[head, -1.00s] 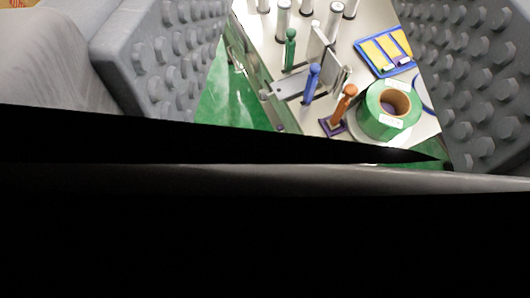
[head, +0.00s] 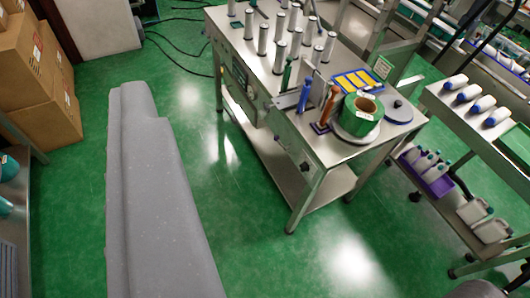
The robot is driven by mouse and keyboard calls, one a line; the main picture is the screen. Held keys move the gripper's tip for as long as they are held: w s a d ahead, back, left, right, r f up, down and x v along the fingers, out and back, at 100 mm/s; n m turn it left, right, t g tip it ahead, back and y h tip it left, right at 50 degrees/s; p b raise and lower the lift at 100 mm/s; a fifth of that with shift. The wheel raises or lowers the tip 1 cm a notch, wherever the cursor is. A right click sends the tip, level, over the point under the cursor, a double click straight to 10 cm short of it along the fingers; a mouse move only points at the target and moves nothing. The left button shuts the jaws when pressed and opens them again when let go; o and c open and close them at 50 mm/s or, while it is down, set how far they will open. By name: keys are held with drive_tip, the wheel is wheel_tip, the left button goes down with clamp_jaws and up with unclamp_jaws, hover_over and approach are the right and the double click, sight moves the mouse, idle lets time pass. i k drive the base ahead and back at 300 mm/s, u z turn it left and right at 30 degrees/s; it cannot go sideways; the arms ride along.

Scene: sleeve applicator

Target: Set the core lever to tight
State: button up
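The sleeve applicator (head: 330,157) is a steel table machine at the upper middle of the head view. Three coloured levers stand upright on its near part: a green lever (head: 286,73), a blue lever (head: 304,96) and an orange lever (head: 328,106). I see no readable label telling which one is the core lever, and their settings are too small to read. A green roll (head: 361,112) with a brown core sits right of the orange lever. The studded fingers of my gripper do not show. Nothing of mine touches the levers.
A long smooth grey part, probably mine, fills the left middle. Cardboard boxes (head: 38,80) stand at the far left. A steel bench (head: 475,125) with white bottles and a purple bin (head: 432,178) stands at the right. Green floor (head: 300,260) is open in front of the applicator.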

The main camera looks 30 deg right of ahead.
sight(277, 138)
drive_tip(key=z, duration=0.45)
drive_tip(key=i, duration=0.75)
drive_tip(key=z, duration=0.4)
drive_tip(key=k, duration=0.55)
drive_tip(key=u, duration=0.6)
drive_tip(key=i, duration=0.95)
drive_tip(key=u, duration=0.2)
